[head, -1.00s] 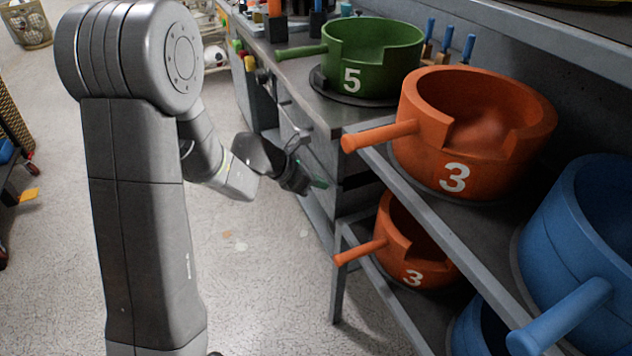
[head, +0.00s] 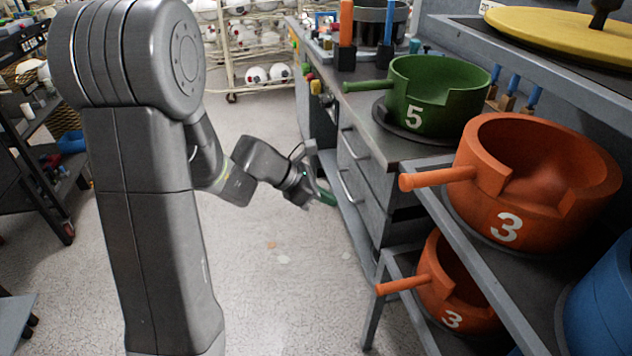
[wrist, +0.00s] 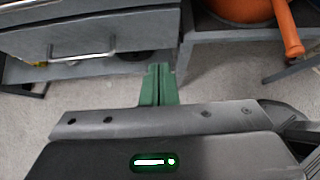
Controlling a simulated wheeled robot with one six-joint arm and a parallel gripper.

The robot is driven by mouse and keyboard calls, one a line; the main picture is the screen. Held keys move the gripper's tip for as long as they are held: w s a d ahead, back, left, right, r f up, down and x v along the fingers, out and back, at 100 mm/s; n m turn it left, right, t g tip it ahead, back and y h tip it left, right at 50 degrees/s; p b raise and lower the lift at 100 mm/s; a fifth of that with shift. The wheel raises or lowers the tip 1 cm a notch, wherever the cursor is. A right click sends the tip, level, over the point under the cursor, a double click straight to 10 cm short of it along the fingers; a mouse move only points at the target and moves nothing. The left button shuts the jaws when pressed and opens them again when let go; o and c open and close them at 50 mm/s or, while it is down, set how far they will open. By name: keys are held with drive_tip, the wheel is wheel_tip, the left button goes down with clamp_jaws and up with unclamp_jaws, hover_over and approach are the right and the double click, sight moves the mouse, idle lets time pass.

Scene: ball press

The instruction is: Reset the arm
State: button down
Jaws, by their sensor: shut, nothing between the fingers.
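My gripper (head: 326,196) is at the end of my bent arm, low in the middle of the head view, in front of the grey drawer bench (head: 362,170). In the wrist view its two green fingers (wrist: 158,80) are together with nothing between them. The fingers point toward the gap between the drawer bench and the shelf rack. They appear apart from both.
A green pot 5 (head: 430,95) stands on the bench. An orange pot 3 (head: 530,185) is on the upper rack shelf, another orange pot (head: 455,300) below, and a blue pot (head: 605,300) at right.

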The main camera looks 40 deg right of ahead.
drive_tip(key=shift+a, duration=0.1)
drive_tip(key=b, duration=0.3)
approach(378, 216)
drive_tip(key=shift+x, duration=2.85)
drive_tip(key=shift+s+r, duration=0.1)
